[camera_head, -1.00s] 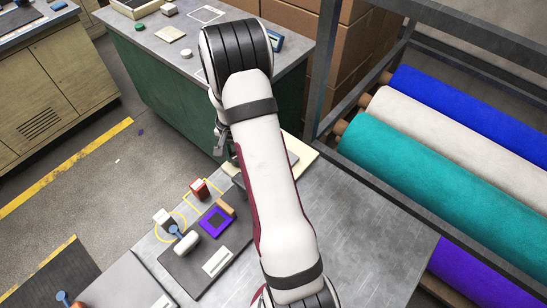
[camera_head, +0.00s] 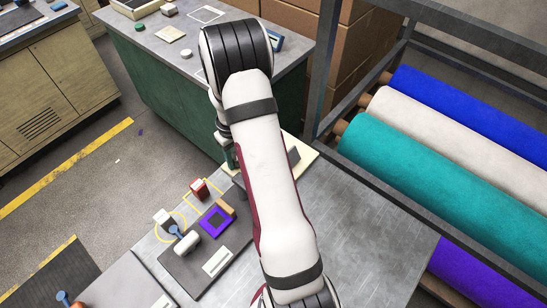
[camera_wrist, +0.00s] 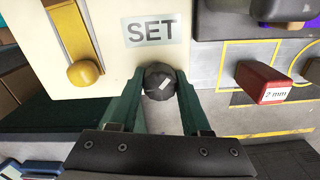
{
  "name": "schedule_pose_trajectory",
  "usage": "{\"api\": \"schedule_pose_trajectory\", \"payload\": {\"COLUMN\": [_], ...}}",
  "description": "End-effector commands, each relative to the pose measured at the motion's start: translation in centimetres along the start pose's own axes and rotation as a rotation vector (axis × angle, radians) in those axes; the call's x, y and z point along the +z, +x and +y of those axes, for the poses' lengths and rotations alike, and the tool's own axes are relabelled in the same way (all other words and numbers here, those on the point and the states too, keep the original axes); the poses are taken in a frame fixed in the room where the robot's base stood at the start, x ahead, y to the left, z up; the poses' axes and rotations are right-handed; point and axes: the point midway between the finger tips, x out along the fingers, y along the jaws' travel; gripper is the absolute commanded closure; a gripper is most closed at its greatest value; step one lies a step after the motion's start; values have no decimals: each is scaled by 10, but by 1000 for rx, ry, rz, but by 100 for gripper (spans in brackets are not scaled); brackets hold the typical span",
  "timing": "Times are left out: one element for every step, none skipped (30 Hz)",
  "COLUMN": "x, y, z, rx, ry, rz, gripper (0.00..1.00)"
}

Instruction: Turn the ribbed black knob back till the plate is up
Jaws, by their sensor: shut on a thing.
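In the wrist view the ribbed black knob (camera_wrist: 158,80) with a small white mark sits on a cream panel (camera_wrist: 112,58), just below a SET label. My gripper (camera_wrist: 160,90) has its two green fingers shut on the knob, one on each side. In the head view my arm covers the knob, and only part of my gripper (camera_head: 230,158) shows at the arm's left. A dark grey piece (camera_head: 293,156), which may be the plate, stands tilted on the cream base right of my arm. Most of it is hidden, so I cannot tell its full angle.
A yellow slider (camera_wrist: 84,73) is left of the knob in the wrist view. A red 2 mm block (camera_wrist: 263,83) lies to the right. In the head view a purple square frame (camera_head: 217,221) is on a dark mat. Felt rolls (camera_head: 430,170) fill the right rack.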

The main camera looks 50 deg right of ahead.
Motion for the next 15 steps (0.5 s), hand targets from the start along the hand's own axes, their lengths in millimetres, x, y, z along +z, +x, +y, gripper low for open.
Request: {"api": "schedule_pose_trajectory", "payload": {"x": [0,0,0,0,0,0,0,0,0,0,0,0,0,0,1], "y": [1,1,2,2,2,2,2,2,2,2,2,2,2,2,3], "z": [0,0,0,0,0,0,0,0,0,0,0,0,0,0,0], "rx": [0,0,0,0,0,0,0,0,0,0,0,0,0,0,0], "ry": [-56,-81,-98,-101,-101,-100,-100,-100,-102,-119,-160,-248,-325,-401,-493], "rz": [-1,-1,-1,-1,-1,-1,-1,-1,-1,-1,-1,-1,-1,-2,-2], "gripper": [100,100,100,100,100,100,100,100,100,100,100,100,100,100,100]}}
